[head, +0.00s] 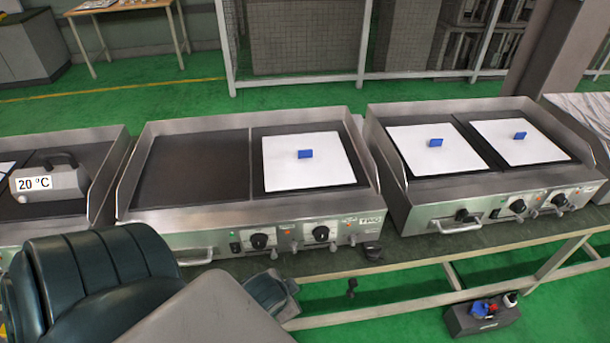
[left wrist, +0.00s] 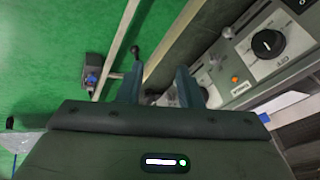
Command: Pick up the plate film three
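Three white square plate films with blue tabs are in the head view: one on the right half of the middle griddle (head: 285,175), one on the left half of the right griddle (head: 420,158), and one on its right half (head: 540,150). No number shows, so I cannot tell which is three. My left gripper (head: 272,292) is low in front of the middle griddle, partly hidden by my arm and apart from the films. In the left wrist view, its two fingers (left wrist: 160,72) stand apart with nothing held between them. My right gripper is not in view.
The middle griddle (head: 190,166) has a bare left half. A metal press (head: 52,182) labelled 20 °C stands on the left griddle. Raised metal rims edge the griddles. Knobs and a handle (head: 195,258) project from the front. A toolbox (head: 482,316) sits on the green floor.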

